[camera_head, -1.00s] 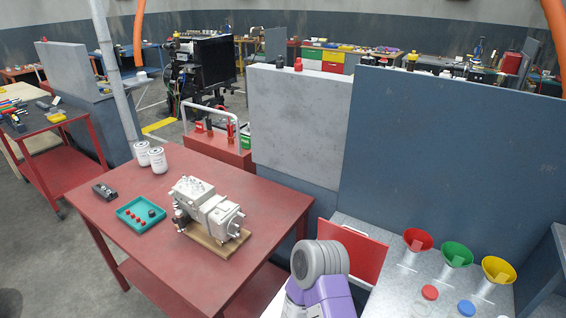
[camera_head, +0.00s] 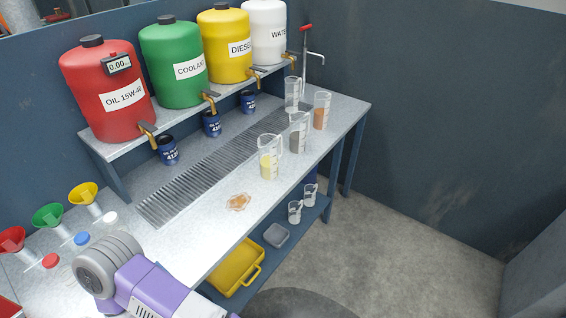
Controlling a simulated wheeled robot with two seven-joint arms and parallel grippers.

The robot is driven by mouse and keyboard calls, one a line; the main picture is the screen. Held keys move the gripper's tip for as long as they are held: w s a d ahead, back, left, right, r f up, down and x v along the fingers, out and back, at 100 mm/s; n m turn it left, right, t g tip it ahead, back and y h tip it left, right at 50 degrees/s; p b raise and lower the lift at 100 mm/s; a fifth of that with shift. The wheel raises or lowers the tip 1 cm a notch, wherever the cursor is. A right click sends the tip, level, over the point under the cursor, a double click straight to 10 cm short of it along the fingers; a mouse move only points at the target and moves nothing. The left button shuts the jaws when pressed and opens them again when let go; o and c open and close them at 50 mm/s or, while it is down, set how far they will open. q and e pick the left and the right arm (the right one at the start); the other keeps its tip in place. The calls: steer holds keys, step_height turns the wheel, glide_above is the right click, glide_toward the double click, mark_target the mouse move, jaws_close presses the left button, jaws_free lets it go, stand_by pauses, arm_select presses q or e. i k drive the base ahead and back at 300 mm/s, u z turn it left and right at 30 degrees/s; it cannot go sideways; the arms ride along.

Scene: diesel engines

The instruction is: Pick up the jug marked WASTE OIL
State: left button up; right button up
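Several clear measuring jugs stand upright at the right half of the grey bench. One holds pale yellow liquid (camera_head: 269,160), one holds dark grey contents (camera_head: 299,132), one holds brown-orange liquid (camera_head: 321,111), and one at the back looks empty (camera_head: 291,95). Two small clear jugs, a nearer one (camera_head: 295,212) and a farther one (camera_head: 310,194), stand on the lower shelf. No WASTE OIL marking is legible on any jug. Neither gripper is in view; only a purple and grey link of my arm shows at the lower left, far from the jugs.
Red oil (camera_head: 107,91), green coolant (camera_head: 173,64), yellow diesel (camera_head: 224,45) and white (camera_head: 264,31) drums stand on a raised shelf, with taps over blue cans. A brown spill (camera_head: 238,202) lies near the bench's front edge. Funnels (camera_head: 48,217) stand left. The floor in front is clear.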

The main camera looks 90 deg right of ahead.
mark_target(300, 132)
steer(key=z, duration=0.3)
steer(key=k, duration=0.5)
steer(key=z, duration=1.25)
steer(key=i, duration=0.65)
steer(key=z, duration=0.55)
